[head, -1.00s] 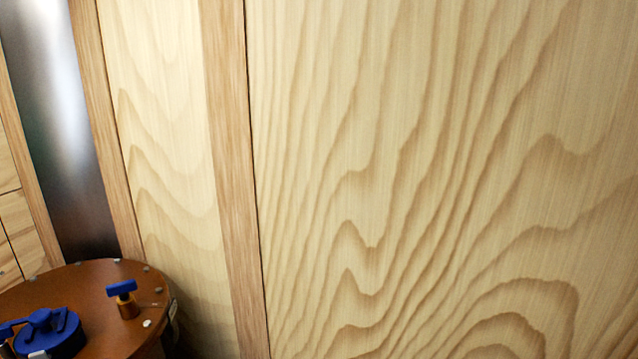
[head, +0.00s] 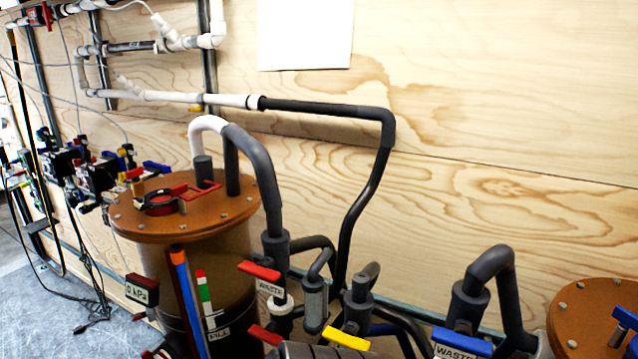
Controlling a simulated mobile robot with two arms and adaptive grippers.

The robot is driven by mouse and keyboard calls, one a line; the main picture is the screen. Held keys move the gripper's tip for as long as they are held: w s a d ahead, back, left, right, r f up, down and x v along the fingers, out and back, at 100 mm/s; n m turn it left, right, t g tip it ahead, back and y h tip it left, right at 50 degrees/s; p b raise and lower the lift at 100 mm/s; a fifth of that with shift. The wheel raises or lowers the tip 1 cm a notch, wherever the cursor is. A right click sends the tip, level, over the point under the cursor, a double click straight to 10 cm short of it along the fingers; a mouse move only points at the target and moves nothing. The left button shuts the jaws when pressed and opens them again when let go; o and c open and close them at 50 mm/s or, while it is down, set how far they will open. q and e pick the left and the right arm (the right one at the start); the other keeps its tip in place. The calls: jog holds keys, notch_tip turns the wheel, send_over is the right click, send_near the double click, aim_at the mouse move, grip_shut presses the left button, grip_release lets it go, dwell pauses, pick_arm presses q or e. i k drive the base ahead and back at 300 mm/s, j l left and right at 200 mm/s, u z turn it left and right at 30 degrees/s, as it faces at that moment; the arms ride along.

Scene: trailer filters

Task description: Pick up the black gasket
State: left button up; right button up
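I cannot make out a black gasket in the head view. Neither of my grippers shows in it. A filter tank (head: 190,225) with an orange-brown bolted lid stands left of centre. A red clamp-like fitting (head: 160,203) and a red square-shaped handle (head: 200,190) sit on that lid. A second orange-brown lid (head: 580,310) with a blue handle is cut off at the right edge.
Grey pipes with red, yellow and blue valve handles (head: 348,339) crowd the lower middle. A plywood wall (head: 480,110) with a white sheet (head: 305,35) stands behind. Valves and cables line the left. Grey floor (head: 50,310) shows at lower left.

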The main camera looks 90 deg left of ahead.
aim_at(138, 202)
jog(key=u, duration=3.7)
